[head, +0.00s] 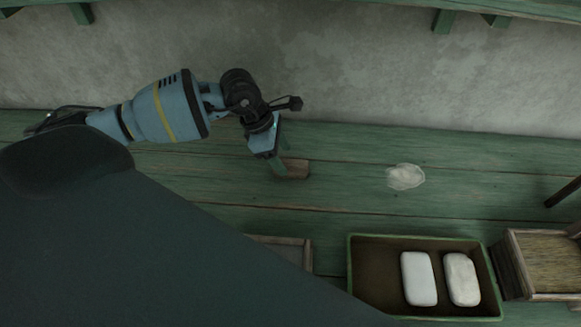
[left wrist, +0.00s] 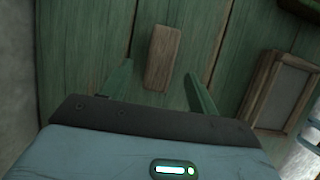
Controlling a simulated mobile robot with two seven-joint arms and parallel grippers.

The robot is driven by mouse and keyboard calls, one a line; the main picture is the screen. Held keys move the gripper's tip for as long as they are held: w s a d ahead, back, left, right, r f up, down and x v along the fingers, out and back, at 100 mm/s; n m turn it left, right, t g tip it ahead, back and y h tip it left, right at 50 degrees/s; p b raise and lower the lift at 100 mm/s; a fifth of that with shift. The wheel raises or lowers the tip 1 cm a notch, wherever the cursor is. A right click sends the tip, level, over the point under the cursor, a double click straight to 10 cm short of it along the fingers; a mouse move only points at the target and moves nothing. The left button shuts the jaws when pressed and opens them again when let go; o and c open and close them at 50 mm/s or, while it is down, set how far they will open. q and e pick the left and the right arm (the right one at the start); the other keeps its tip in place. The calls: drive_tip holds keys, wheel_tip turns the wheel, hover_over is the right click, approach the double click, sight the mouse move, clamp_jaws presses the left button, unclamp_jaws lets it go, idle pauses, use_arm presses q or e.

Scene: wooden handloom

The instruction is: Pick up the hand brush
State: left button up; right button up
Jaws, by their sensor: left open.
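The hand brush shows as a small brown wooden block (head: 293,170) lying on the green plank bench; its bristles are not visible. In the left wrist view the block (left wrist: 164,55) lies between my two fingers, its near end reaching in between them, with a gap on each side. My left gripper (head: 277,165) is open and points down at the block's left end; it also shows in the left wrist view (left wrist: 159,70). I cannot tell whether the fingertips are down at the block's height. My right gripper is not in view.
A green-rimmed tray (head: 352,262) with two white bar-shaped pieces (head: 419,279) stands at the lower right. A pale crumpled lump (head: 405,177) lies right of the block. A wooden frame (head: 308,254) and a wooden box (head: 505,268) are nearby. A grey wall (head: 370,70) runs behind.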

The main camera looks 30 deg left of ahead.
sight(289, 164)
use_arm(q)
drive_tip(key=x, duration=0.4)
drive_tip(key=shift+w+d+f, duration=0.1)
drive_tip(key=shift+d+f, duration=0.05)
drive_tip(key=shift+d, duration=0.05)
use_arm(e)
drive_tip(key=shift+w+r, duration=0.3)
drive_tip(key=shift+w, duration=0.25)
use_arm(q)
drive_tip(key=c, duration=1.1)
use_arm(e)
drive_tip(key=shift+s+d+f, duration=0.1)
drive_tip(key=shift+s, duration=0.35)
